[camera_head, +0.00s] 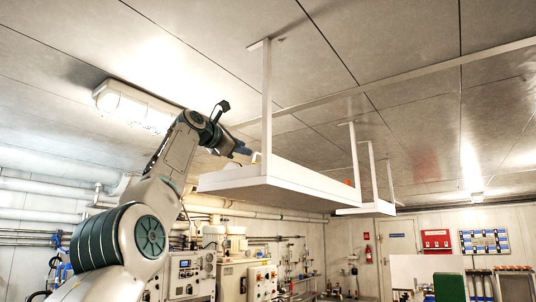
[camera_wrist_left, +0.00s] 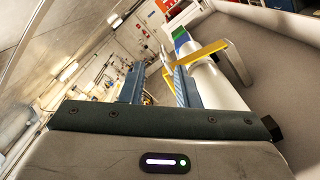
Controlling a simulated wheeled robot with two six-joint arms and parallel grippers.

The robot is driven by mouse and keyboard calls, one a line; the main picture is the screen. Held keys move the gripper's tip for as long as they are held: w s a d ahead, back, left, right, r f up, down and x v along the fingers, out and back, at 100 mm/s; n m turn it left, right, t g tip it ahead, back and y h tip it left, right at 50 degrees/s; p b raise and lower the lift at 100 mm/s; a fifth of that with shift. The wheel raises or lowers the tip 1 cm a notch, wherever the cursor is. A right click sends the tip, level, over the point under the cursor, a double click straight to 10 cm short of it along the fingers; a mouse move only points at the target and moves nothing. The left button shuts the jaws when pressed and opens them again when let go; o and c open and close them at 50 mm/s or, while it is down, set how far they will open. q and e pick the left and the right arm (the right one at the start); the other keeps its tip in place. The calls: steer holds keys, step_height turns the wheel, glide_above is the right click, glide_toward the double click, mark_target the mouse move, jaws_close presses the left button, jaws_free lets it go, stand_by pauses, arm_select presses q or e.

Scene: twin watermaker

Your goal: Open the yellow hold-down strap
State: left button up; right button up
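I cannot tell whether the strap is fastened. My left gripper (camera_wrist_left: 157,68) is open, and its blue fingers have nothing held between them. The strap's left end lies by the right fingertip; contact is unclear. In the head view my left gripper (camera_head: 243,153) is at the hanging shelf's left end. My right gripper is not in view.
The white hanging shelf (camera_head: 262,188) is held from the ceiling by white posts (camera_head: 266,110). A second shelf (camera_head: 366,209) hangs behind it. A ceiling lamp (camera_head: 135,106) is close to my raised left arm. Machinery stands along the walls below.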

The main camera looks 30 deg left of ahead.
mark_target(258, 153)
arm_select(q)
steer(key=w+p, duration=0.4)
steer(key=w, duration=0.1)
steer(key=w+d+p, duration=0.1)
steer(key=w+p, duration=0.1)
steer(key=w, duration=0.1)
steer(key=shift+r, duration=0.15)
steer(key=shift+w+p, duration=0.55)
steer(key=shift+w+d+f, duration=0.15)
steer(key=shift+w+f, duration=0.05)
steer(key=shift+w, duration=0.2)
steer(key=shift+s, duration=0.1)
